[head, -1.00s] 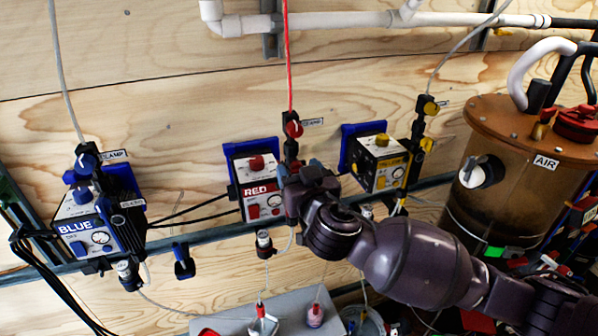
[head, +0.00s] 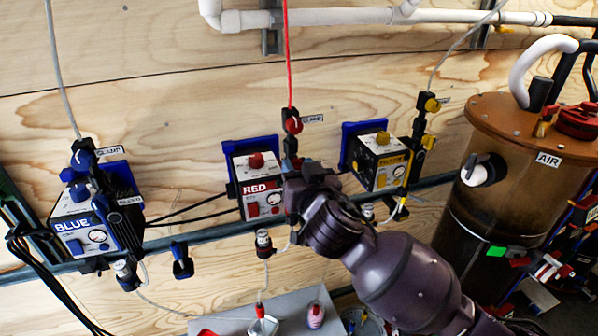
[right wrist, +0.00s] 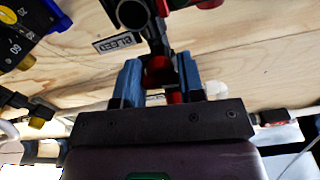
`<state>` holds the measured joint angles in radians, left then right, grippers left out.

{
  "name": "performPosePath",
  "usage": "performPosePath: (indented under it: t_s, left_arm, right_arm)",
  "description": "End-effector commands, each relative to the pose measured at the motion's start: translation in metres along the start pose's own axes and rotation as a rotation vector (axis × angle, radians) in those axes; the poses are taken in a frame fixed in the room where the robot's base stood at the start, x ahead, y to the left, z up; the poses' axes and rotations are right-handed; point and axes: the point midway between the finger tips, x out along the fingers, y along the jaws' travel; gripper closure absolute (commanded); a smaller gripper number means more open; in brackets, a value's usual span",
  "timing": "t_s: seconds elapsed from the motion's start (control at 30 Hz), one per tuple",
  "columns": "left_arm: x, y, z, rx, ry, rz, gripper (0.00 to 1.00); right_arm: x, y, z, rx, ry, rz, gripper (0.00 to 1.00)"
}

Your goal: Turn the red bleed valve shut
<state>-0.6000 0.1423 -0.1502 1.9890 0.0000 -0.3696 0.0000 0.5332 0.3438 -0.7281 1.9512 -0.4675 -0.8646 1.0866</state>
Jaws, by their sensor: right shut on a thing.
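The red bleed valve (right wrist: 158,74) shows in the right wrist view as a red knob on a black fitting, beside a white BLEED label (right wrist: 118,40). My right gripper (right wrist: 160,82) has its two blue fingers on either side of this knob and is shut on it. In the head view my right gripper (head: 291,172) is at the right side of the RED box (head: 262,186) and hides the valve there. The valve's exact angle is hard to tell. My left gripper is not in view.
A red clamp valve (head: 292,124) sits just above my gripper on the red line. The YELLOW unit (head: 380,163) is close on the right, the BLUE unit (head: 88,226) farther left. A brown AIR tank (head: 500,190) stands at the right.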

Motion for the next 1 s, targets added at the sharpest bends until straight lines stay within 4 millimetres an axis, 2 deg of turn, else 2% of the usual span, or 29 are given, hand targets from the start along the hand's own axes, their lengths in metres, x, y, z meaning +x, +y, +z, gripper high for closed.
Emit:
performPosePath:
  t_s: [0.33,0.37,0.5,0.83,1.0]
  left_arm:
    - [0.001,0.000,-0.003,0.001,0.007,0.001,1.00]
    - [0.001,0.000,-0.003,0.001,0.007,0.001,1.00]
    - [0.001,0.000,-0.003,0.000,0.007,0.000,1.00]
    - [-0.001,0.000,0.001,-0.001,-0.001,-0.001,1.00]
    - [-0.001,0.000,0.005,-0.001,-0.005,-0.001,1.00]
  right_arm:
    - [0.000,0.000,0.000,0.006,0.001,-0.001,0.88]
    - [0.000,0.000,0.000,0.006,0.001,-0.001,0.61]
    - [0.000,0.000,0.000,0.006,0.000,0.000,0.40]
    - [-0.002,0.001,0.000,0.006,0.000,0.001,0.39]
    - [-0.018,0.001,0.001,0.008,-0.001,0.000,0.39]
